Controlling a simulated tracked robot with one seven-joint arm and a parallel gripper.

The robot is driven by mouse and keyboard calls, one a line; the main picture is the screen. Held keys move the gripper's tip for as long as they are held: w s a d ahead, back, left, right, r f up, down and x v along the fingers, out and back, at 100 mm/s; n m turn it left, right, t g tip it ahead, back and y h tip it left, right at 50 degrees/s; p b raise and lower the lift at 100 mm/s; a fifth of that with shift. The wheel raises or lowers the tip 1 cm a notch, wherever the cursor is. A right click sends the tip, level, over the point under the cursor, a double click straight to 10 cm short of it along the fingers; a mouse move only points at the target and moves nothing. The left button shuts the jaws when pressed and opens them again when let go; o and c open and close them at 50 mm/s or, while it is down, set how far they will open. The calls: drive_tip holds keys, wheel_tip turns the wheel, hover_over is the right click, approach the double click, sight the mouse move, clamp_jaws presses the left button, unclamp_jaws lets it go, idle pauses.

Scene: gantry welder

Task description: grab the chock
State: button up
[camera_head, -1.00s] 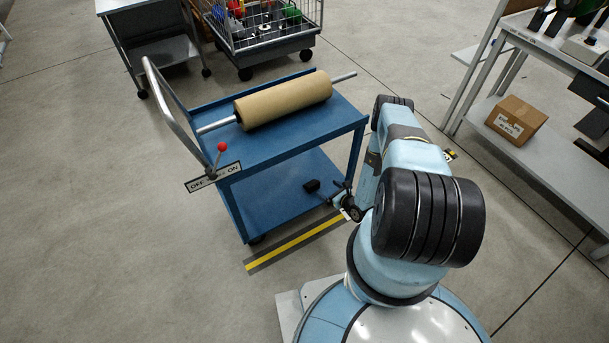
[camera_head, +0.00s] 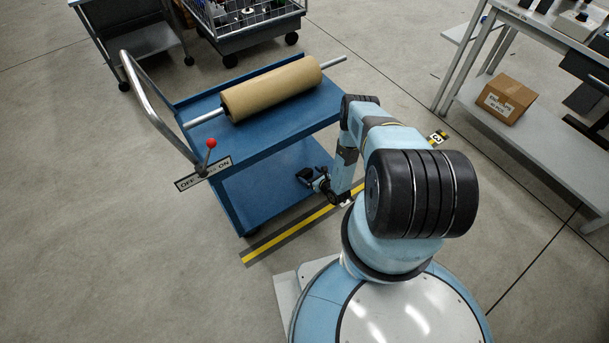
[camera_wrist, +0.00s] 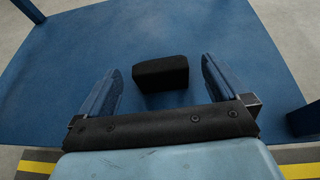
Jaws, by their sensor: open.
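The chock, a small black block (camera_wrist: 160,74), lies on the blue lower shelf of the cart (camera_wrist: 60,60). In the wrist view it sits ahead of and between the two fingers of my gripper (camera_wrist: 160,82), which are open and hold nothing. In the head view my gripper (camera_head: 308,178) reaches in over the front edge of the lower shelf, under the upper deck. There the chock is hard to tell apart from the dark gripper.
The cart's upper deck (camera_head: 215,127) carries a brown roll on a metal bar (camera_head: 272,90). A red-knobbed lever (camera_head: 211,144) stands at its left corner. Cart posts flank the lower shelf. A yellow-black floor stripe (camera_head: 290,232) runs before it. A bench with a cardboard box (camera_head: 507,101) is at right.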

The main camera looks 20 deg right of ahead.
sight(306, 172)
drive_tip(key=shift+x, duration=2.55)
drive_tip(key=c, duration=1.1)
drive_tip(key=shift+c, duration=0.2)
